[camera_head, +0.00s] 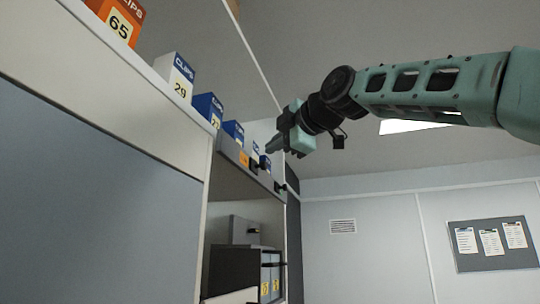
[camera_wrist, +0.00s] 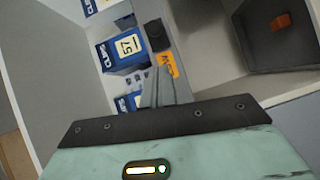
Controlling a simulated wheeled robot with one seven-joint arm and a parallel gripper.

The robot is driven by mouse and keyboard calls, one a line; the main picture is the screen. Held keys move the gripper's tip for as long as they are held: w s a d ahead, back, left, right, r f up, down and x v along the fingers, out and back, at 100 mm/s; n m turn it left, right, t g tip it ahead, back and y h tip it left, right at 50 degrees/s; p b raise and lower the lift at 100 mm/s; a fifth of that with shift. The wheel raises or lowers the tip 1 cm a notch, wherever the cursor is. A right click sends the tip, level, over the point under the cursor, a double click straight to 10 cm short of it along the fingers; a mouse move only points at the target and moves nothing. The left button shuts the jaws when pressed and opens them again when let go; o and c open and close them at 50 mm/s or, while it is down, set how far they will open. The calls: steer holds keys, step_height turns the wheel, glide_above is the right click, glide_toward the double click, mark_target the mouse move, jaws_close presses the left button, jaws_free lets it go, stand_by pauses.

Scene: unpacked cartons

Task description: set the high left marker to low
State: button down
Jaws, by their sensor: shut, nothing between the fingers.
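A grey strip (camera_head: 229,149) runs along the edge of the high shelf. It carries an orange label (camera_head: 243,160) and a dark knob-like piece (camera_head: 253,169), with another dark piece (camera_head: 280,188) further along. I cannot tell for sure which is the high left marker, or its setting. My gripper (camera_head: 271,147) is shut and empty, just above the strip. In the wrist view its fingertips (camera_wrist: 160,82) are together, close to the orange label (camera_wrist: 168,64), with a dark knob (camera_wrist: 155,35) beyond. Contact cannot be told.
Blue and white clips boxes (camera_head: 178,78) and an orange one (camera_head: 117,20) stand along the high shelf; a box marked 57 (camera_wrist: 122,52) is beside my fingers. Below is an open compartment with a dark unit (camera_head: 235,268) bearing yellow labels. Free room lies right of the shelf.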

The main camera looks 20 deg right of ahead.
steer(key=b+v, duration=0.2)
steer(key=v, duration=0.5)
steer(key=shift+s+b, duration=0.15)
steer(key=shift+b, duration=0.15)
